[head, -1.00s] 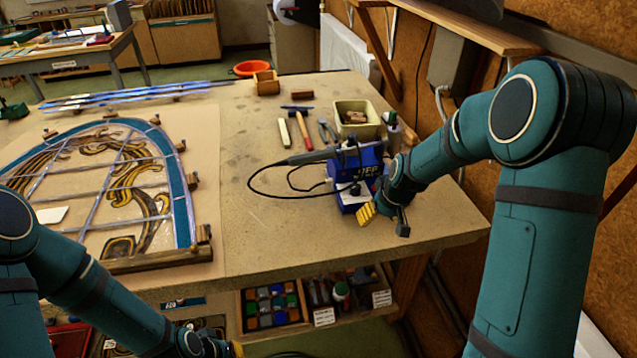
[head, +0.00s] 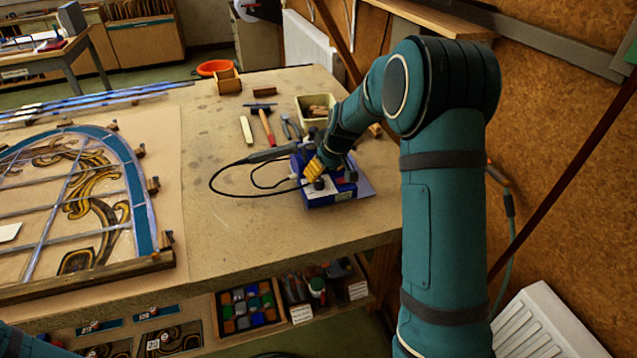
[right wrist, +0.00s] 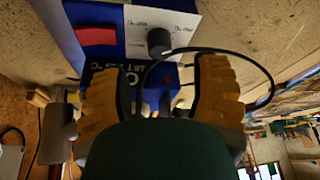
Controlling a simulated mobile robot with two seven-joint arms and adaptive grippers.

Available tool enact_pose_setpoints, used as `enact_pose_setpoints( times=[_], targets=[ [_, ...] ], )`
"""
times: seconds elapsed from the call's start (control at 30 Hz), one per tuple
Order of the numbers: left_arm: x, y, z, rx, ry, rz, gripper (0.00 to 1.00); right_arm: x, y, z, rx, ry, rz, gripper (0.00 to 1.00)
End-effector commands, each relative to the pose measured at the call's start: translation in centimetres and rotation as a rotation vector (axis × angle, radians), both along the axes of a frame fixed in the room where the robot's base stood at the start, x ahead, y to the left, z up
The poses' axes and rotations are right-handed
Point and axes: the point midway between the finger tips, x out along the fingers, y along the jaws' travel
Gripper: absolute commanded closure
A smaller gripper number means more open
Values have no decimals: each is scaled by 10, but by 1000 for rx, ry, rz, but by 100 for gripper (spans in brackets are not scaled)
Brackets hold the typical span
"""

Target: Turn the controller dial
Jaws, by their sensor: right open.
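The controller (head: 343,192) is a blue box on the bench. The dial also shows in the head view (head: 319,184). My right gripper (head: 313,170) is over the controller, close to the dial. In the right wrist view its yellow fingers (right wrist: 160,95) are open and apart, with the dial beyond the gap between them and not gripped. A black cable passes by the fingers. My left gripper is out of view.
The leaded panel (head: 75,200) lies on the left of the bench. A soldering iron (head: 270,154) rests left of the controller with its looped cable. A hammer (head: 267,125), pliers and a tub (head: 312,102) stand behind. Bare bench lies in front.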

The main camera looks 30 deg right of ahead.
Motion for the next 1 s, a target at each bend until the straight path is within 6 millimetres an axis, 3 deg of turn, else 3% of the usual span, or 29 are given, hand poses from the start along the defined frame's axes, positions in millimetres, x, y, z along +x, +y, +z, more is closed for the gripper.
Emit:
enact_pose_setpoints(
  times=[0.1,0.3,0.77,0.93,1.0],
  targets=[
    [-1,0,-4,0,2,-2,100,8,0,-23,0,3,-1,39],
    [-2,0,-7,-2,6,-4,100,18,1,-46,1,0,-2,39],
    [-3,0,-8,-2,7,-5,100,22,2,-54,0,-1,0,37],
    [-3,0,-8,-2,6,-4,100,22,2,-54,0,-1,-1,97],
    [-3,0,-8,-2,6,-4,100,22,2,-54,0,-1,-1,100]
  ],
)
